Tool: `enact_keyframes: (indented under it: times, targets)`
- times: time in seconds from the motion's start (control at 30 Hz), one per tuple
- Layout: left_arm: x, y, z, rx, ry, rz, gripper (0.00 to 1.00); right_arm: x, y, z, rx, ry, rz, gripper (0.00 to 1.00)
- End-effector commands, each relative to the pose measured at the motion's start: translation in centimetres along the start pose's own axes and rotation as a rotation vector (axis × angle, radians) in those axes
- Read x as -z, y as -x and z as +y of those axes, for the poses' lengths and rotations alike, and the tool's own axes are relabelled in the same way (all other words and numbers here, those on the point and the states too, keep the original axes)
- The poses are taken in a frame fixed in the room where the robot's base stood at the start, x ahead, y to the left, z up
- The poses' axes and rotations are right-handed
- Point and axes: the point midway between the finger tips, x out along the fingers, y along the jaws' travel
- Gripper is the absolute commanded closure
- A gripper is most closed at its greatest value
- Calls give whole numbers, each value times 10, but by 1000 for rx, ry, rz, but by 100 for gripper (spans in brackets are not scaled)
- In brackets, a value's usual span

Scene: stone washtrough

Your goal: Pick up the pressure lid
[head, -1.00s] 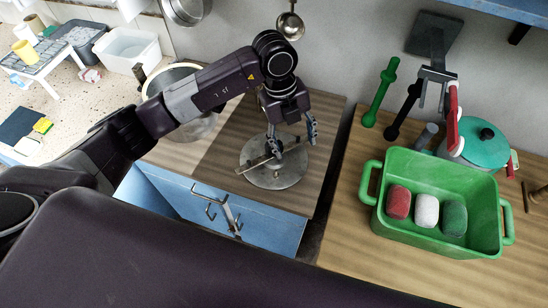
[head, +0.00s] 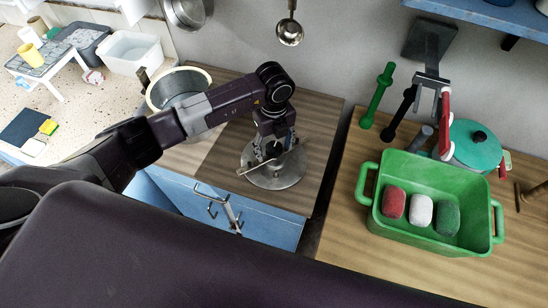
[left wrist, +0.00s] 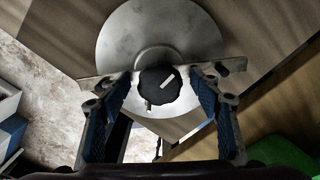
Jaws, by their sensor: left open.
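The pressure lid (head: 284,177) is a round grey metal disc lying flat on the brown wooden counter, with a bar across it and a black knob at its middle. In the left wrist view the lid (left wrist: 120,50) fills the top, with the black knob (left wrist: 160,85) near the centre. My left gripper (head: 274,150) is above the lid, pointing down. In the left wrist view its open fingers (left wrist: 160,110) stand on either side of the knob, apart from it. My right gripper is not in view.
A pot (head: 180,84) stands left of the lid, behind my arm. A green tub (head: 370,210) with red, white and green blocks is on the right counter, near a teal-lidded pot (head: 478,145). A gap separates the two counters.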

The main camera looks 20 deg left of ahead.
Motion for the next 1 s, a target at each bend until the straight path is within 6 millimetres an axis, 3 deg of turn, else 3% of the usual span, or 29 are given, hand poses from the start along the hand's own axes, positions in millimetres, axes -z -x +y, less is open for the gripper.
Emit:
enact_keyframes:
  times: [0.1, 0.63, 1.0]
  targets:
    - [0, 0, 0, 0, 0, 0, 43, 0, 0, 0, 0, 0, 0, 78]
    - [0, 0, 0, 0, 0, 1, 100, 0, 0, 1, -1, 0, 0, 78]
    - [0, 2, -1, 3, 0, 0, 100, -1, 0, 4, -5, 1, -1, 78]
